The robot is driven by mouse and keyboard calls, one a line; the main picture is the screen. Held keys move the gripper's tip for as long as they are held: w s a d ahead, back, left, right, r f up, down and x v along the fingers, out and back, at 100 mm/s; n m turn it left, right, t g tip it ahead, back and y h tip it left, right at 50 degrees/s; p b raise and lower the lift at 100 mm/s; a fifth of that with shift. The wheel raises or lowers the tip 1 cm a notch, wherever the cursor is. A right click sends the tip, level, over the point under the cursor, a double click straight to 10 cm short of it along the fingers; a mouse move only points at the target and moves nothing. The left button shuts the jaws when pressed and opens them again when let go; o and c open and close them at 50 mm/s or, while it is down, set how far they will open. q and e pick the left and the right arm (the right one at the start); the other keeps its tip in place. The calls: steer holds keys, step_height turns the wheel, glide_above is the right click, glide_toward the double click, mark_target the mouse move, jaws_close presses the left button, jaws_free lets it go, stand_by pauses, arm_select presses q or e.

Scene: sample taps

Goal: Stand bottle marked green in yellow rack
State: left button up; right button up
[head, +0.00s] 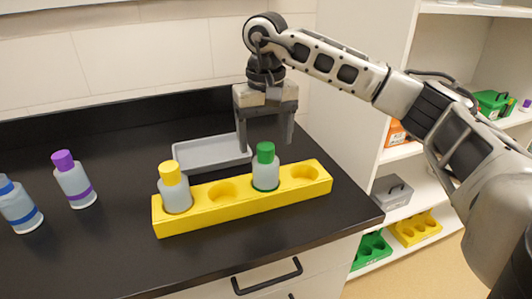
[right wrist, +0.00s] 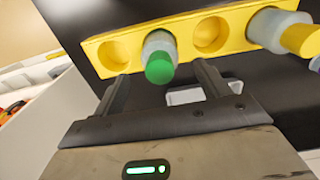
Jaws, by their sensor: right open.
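The bottle marked green (head: 266,168), with a green cap and green band, stands upright in a hole of the yellow rack (head: 240,210), third from the left. It also shows in the right wrist view (right wrist: 160,58). The bottle with a yellow cap (head: 174,188) stands in the leftmost hole. The second and the rightmost holes are empty. My right gripper (head: 265,145) is open and empty, above and behind the green-capped bottle and apart from it; its fingers point down. My left gripper is not in view.
A grey tray (head: 213,153) lies behind the rack. Bottles with purple (head: 73,180) and blue (head: 18,206) caps stand at the left of the black counter (head: 110,255). White shelves with boxes stand to the right, beyond the counter's edge.

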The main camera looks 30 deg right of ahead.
step_height(320, 180, up, 7)
steer(key=shift+f, duration=0.2)
steer(key=shift+r, duration=0.4)
steer(key=shift+f, duration=0.1)
